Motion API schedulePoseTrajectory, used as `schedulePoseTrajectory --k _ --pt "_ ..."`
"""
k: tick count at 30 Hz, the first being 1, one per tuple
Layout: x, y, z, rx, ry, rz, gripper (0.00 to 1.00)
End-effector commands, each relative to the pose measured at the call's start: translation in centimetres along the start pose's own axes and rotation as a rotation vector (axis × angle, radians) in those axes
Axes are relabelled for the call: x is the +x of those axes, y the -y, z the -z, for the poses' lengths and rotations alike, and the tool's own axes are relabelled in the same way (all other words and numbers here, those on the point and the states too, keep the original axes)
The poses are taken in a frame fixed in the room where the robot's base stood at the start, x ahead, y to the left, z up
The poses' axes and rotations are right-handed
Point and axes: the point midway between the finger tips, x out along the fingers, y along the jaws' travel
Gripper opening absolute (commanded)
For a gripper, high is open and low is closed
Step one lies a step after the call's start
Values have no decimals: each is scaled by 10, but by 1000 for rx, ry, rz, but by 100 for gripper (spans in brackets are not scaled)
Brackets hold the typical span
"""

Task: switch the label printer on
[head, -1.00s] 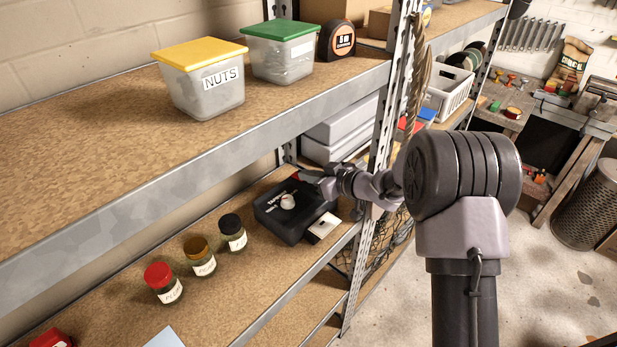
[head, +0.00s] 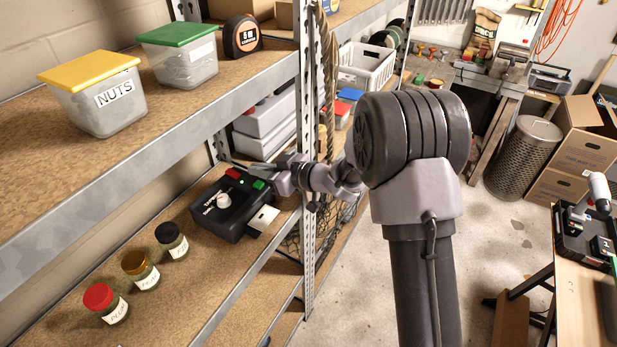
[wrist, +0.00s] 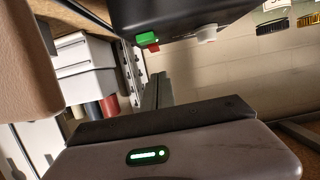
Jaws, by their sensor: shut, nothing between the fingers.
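The label printer (head: 215,219) is a black box on the lower shelf. It has a white knob (head: 223,200), a red button (head: 234,173), a green button (head: 258,184) and a white label at its front. In the wrist view the printer (wrist: 195,14) is at the top, with the bright green button (wrist: 148,37) and the red button (wrist: 153,47) below it; I cannot tell whether the green one is lit. My gripper (head: 240,164) is shut and empty, just behind and above the buttons. In the wrist view its fingers (wrist: 158,92) are apart from the buttons.
Three jars, with black (head: 168,232), amber (head: 134,262) and red (head: 98,297) lids, stand left of the printer. The upper shelf edge (head: 150,138) runs above them. A shelf upright (head: 308,240) and grey boxes (head: 265,125) are close to my arm.

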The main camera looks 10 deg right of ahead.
Motion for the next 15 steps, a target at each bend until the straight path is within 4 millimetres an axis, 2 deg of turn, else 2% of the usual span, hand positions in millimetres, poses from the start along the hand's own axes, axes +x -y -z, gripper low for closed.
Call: schedulePoseTrajectory --k 1,9,15 --pt "-13 -1 -1 2 1 -3 0" --pt "-79 -1 -14 2 0 -4 0" --pt "-121 0 -23 1 0 -2 0"
